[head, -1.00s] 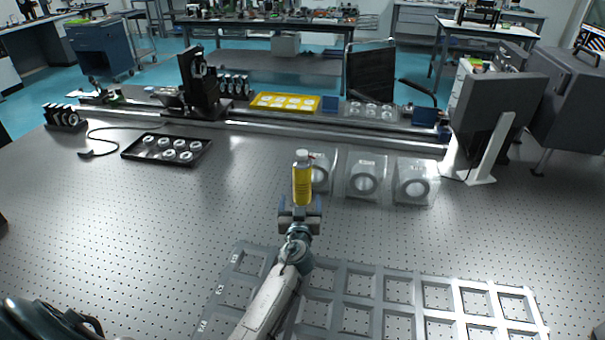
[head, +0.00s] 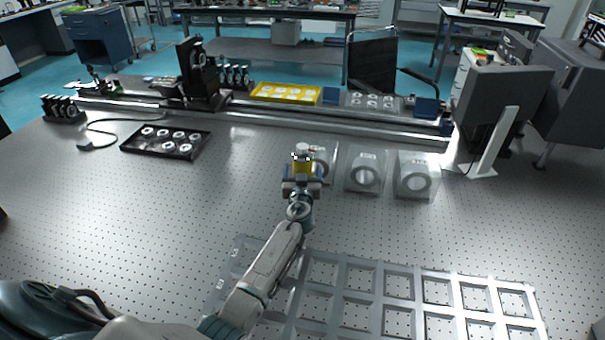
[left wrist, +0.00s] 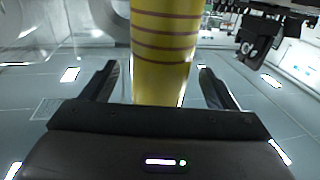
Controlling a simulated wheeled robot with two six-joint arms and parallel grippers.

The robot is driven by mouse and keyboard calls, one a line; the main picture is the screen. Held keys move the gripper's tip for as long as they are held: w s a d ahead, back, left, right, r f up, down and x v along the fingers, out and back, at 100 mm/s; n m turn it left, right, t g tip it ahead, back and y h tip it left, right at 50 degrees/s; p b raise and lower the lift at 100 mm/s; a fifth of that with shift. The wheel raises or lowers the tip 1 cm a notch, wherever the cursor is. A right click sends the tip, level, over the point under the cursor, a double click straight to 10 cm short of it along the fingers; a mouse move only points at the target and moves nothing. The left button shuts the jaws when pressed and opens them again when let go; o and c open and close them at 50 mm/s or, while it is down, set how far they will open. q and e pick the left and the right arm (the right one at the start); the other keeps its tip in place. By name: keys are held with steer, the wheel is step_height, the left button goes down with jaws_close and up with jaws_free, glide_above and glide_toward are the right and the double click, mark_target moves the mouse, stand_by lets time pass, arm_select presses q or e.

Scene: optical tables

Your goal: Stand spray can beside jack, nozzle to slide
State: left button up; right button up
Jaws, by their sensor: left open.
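The yellow spray can (head: 302,166) with a white top stands upright on the perforated table. Its lower part is hidden behind my left gripper in the head view. My left gripper (head: 302,184) is open right at the can. In the left wrist view the yellow can (left wrist: 165,45), with thin dark bands, rises between the two spread fingers of the gripper (left wrist: 157,70), with gaps showing on both sides. Its nozzle direction is not clear. I cannot pick out the jack or the slide with certainty. My right gripper is not in view.
Clear boxes with round parts (head: 364,174) stand just right of the can. A black tray of rings (head: 166,143) lies to the left. A grey grid frame (head: 391,286) lies in front. A rail (head: 330,121) crosses behind, with a black upright mount (head: 199,75).

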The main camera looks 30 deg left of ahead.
arm_select(q)
steer(key=shift+x, duration=1.2)
steer(key=shift+s+f, duration=0.1)
steer(key=shift+s, duration=0.05)
steer(key=c, duration=1.3)
steer(key=shift+c, duration=0.2)
